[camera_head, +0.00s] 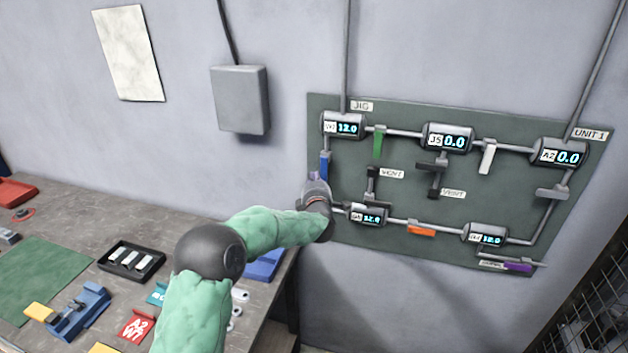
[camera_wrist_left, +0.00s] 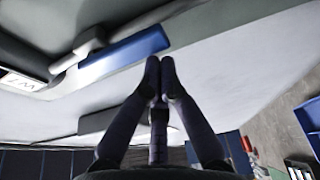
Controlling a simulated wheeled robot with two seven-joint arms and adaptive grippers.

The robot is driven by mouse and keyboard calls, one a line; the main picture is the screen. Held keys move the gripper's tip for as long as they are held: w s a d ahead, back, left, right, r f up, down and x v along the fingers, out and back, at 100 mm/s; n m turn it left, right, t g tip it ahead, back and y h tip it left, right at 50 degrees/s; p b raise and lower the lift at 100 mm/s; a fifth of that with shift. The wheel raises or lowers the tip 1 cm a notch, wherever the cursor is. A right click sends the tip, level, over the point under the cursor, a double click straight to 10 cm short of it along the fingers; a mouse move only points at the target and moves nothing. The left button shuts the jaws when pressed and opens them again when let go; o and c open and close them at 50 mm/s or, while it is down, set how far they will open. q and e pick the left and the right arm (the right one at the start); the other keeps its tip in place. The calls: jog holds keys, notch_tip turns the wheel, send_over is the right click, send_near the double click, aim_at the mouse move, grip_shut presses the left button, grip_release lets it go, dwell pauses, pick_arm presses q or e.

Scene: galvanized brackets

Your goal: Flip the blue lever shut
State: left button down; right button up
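The blue lever (camera_head: 325,165) is on the pipe below the upper left gauge (camera_head: 343,126) of the green panel, which reads 12.0. It points down, roughly along that pipe. In the left wrist view the blue lever (camera_wrist_left: 125,52) lies just up and left of my fingertips. My left gripper (camera_head: 314,177) is at the panel's left edge, just below the lever, and its arm hides part of that area. In the left wrist view its fingers (camera_wrist_left: 160,66) are together with nothing visible between them. Contact with the lever cannot be told. My right gripper is not in view.
The panel (camera_head: 400,152) carries other levers: green (camera_head: 379,143), white (camera_head: 488,157), orange (camera_head: 421,230) and purple (camera_head: 518,267). A grey box (camera_head: 240,100) is on the wall to the left. A workbench (camera_head: 70,225) with a black tray (camera_head: 132,275) and parts stands below left.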

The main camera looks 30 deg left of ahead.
aim_at(326, 178)
pick_arm(q)
jog(key=shift+d+f+n+b, duration=0.15)
jog(key=shift+d+n+b, duration=0.2)
jog(key=shift+n+b, duration=0.25)
jog(key=d+n+h+b, duration=0.1)
jog(key=n, duration=0.1)
jog(key=d+n+g+h+b, duration=0.1)
jog(key=d+n, duration=0.1)
jog(key=n, duration=0.1)
jog(key=shift+w, duration=0.4)
jog(key=d+n+h, duration=0.1)
jog(key=n, duration=0.1)
jog(key=d+r+n+h, duration=0.1)
jog(key=n, duration=0.1)
jog(key=d+r+n+h, duration=0.1)
jog(key=n, duration=0.1)
jog(key=shift+w+r+h+b, duration=0.2)
jog(key=shift+w+h+b, duration=0.1)
jog(key=shift+w+b, duration=0.1)
jog(key=shift+a, duration=0.1)
